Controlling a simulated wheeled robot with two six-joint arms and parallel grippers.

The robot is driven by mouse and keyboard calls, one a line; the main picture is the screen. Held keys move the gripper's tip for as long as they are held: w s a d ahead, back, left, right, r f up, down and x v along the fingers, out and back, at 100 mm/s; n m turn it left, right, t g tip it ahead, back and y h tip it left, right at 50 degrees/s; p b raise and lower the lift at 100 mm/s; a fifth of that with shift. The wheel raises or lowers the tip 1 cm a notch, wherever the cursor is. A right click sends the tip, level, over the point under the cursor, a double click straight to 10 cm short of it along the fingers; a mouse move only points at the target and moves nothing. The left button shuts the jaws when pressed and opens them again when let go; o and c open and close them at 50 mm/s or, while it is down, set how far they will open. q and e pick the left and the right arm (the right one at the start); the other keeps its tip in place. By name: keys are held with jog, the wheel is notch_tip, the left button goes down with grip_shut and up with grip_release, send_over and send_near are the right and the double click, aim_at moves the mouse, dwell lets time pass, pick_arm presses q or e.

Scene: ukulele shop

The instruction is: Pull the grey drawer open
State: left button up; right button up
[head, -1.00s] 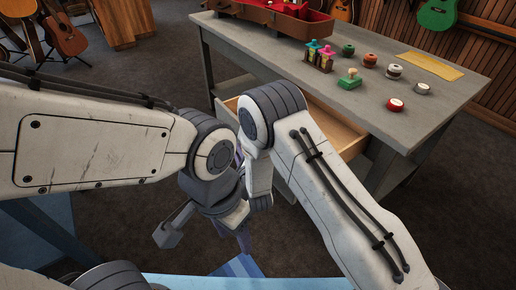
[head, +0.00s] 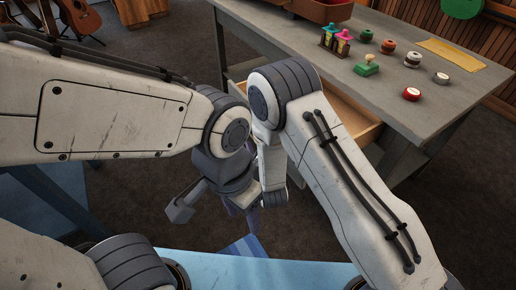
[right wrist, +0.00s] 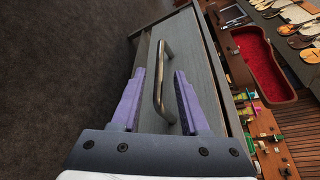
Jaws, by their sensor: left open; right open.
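The grey drawer stands partly open under the grey workbench; its pale wooden inside (head: 350,115) shows in the head view, partly behind my right arm. In the right wrist view its grey front (right wrist: 203,75) carries a curved metal handle (right wrist: 161,80). My right gripper (right wrist: 160,74) is open, with its purple fingers on either side of the handle and clear gaps beside it. In the head view my right gripper is hidden behind my arms. My left gripper (head: 243,212) is open, low in front of the bench and away from the drawer, partly hidden.
The workbench (head: 290,45) carries a green-handled stamp (head: 367,65), small bottles (head: 336,41), several round tins and a yellow sheet (head: 455,54). A red-lined case (right wrist: 256,60) lies on it. A blue surface (head: 210,270) is close in front. Dark floor between is clear.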

jog(key=v, duration=0.6)
jog(key=shift+d, duration=0.1)
dwell(0.3)
